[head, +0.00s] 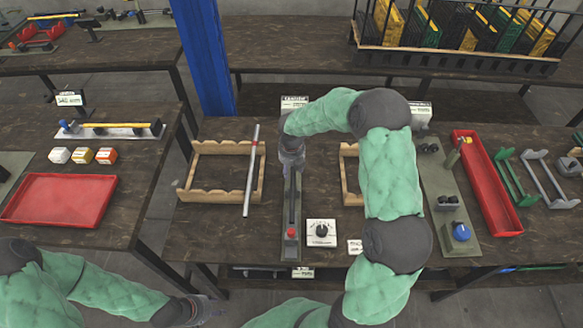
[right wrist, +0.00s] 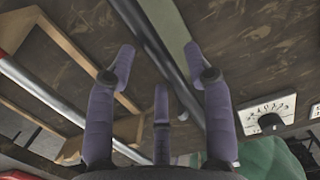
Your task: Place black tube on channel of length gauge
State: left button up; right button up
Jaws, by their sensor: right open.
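The length gauge (head: 284,248) is a narrow grey-green base with a red knob, at the middle of the table in the head view. A dark bar, seemingly the black tube (head: 293,205), runs along it; I cannot tell whether it sits fully in the channel. In the right wrist view the dark tube (right wrist: 150,42) passes between the spread fingers of my right gripper (right wrist: 160,55). That gripper (head: 292,160) is open, over the far end of the gauge. My left gripper (head: 205,308) is low at the front left, its fingers unclear.
A silver tube (head: 251,172) with a red band lies across the wooden rack (head: 187,173) left of the gauge. A white dial box (head: 321,233) stands right of it. Another wooden rack (head: 349,175) is partly behind my right arm. A long red tray (head: 490,190) lies further right.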

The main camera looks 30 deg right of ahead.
notch_tip(320, 180, up, 12)
jog(key=s+p, duration=0.1)
jog(key=p, duration=0.2)
jog(key=shift+s+a, duration=0.15)
jog(key=shift+a, duration=0.25)
